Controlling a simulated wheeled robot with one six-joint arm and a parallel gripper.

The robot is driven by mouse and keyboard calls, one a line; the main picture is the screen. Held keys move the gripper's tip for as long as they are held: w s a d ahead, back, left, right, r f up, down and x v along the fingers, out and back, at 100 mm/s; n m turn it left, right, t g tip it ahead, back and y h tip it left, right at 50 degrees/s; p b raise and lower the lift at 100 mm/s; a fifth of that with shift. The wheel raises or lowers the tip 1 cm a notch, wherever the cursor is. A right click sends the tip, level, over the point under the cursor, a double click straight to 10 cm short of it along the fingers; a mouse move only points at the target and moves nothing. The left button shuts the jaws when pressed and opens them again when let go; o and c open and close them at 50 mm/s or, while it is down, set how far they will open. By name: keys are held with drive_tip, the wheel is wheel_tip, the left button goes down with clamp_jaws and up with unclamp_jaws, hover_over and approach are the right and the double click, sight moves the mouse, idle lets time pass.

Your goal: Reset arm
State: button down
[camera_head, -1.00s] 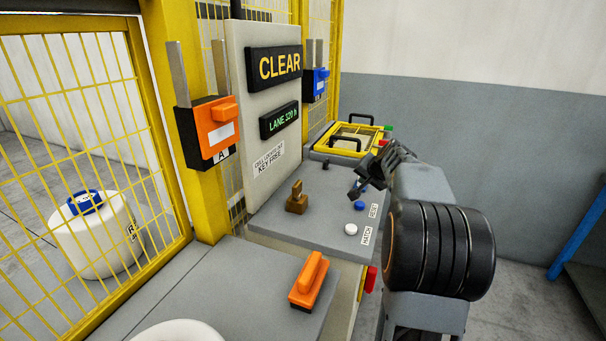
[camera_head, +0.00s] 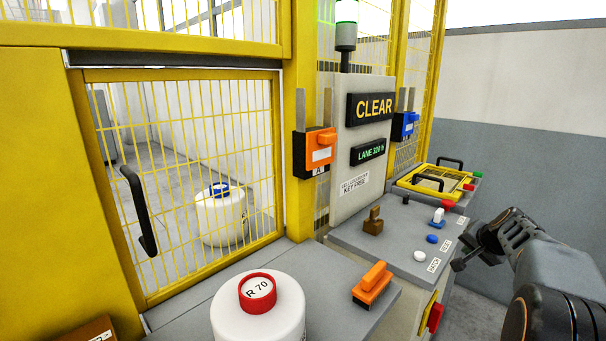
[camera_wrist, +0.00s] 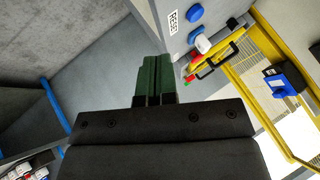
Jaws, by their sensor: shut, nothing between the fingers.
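My gripper (camera_head: 462,262) is at the right of the head view, beside the right edge of the grey console (camera_head: 345,233) and apart from it. In the wrist view its two green fingers (camera_wrist: 153,82) lie together, shut and empty. My arm runs from the gripper to the lower right corner of the head view. In the wrist view the gripper is over bare grey floor and wall, with the console's buttons off to the upper right.
The console carries a white button (camera_head: 420,256), a blue button (camera_head: 432,239), a brown key-like block (camera_head: 373,222) and a yellow-framed hatch (camera_head: 425,183). An orange-handled block (camera_head: 372,283) and a red-capped white bobbin (camera_head: 258,312) stand nearer. A yellow mesh gate (camera_head: 277,170) closes the left.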

drive_tip(key=s+a+f+n+g+y+p, duration=0.1)
drive_tip(key=s+a+f+n+g+p, duration=0.25)
drive_tip(key=s+a, duration=0.55)
drive_tip(key=s+a+r+n+p, duration=0.2)
drive_tip(key=s+a+n, duration=0.1)
drive_tip(key=s+a, duration=0.4)
drive_tip(key=s+a+r+n+g+p, duration=0.1)
drive_tip(key=s+a+r+n+p, duration=0.1)
drive_tip(key=s+a, duration=0.5)
drive_tip(key=a+n+p, duration=0.1)
drive_tip(key=a+n, duration=0.1)
drive_tip(key=a, duration=0.2)
drive_tip(key=shift+g, duration=0.25)
